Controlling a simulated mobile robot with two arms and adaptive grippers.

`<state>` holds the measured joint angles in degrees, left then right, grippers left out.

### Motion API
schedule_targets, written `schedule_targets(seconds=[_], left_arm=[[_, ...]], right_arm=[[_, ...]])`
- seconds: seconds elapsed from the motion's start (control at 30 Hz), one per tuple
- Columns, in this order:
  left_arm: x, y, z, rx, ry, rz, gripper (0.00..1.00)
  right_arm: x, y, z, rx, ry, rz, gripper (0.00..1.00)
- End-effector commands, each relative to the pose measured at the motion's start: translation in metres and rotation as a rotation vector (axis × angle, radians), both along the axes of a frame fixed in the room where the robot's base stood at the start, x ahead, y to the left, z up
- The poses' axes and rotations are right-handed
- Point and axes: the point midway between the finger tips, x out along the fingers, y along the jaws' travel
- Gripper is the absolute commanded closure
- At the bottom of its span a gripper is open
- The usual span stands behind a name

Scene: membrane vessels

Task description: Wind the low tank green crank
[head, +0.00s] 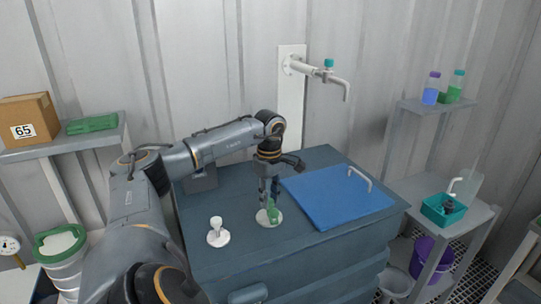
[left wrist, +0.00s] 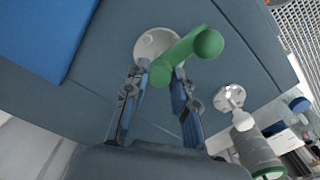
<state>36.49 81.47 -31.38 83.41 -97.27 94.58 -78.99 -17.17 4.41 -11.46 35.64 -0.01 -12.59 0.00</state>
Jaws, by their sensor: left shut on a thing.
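The green crank (head: 272,211) sits on a round white base on top of the low blue-grey tank (head: 215,262). My left gripper (head: 268,197) reaches down to it from above and is shut on it. In the left wrist view, the crank (left wrist: 187,56) shows as a green bar with a round knob at its upper right end. Its white base (left wrist: 155,44) lies behind it. The fingers (left wrist: 158,82) stand on either side of the crank's lower left end, and their exact contact is partly hidden. My right gripper is not in view.
A white fitting (head: 218,232) stands on the tank left of the crank. A blue panel (head: 338,197) with a white handle (head: 360,179) covers the tank's right part. A white pipe with a teal-knobbed tap (head: 328,70) is on the wall behind. Shelves stand on both sides.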

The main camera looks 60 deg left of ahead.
Motion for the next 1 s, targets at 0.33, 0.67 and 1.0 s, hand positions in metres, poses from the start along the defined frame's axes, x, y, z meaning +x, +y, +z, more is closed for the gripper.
schedule_targets(seconds=[0.33, 0.67, 1.0], left_arm=[[-0.001, 0.001, 0.0, 0.005, 0.001, -0.328, 1.0], [-0.001, 0.001, 0.0, 0.005, 0.0, -0.633, 1.0], [-0.001, 0.002, 0.0, 0.006, -0.002, -0.87, 1.0]], right_arm=[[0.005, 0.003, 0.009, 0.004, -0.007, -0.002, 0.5], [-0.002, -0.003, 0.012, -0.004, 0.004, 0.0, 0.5], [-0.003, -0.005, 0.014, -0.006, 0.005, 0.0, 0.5]])
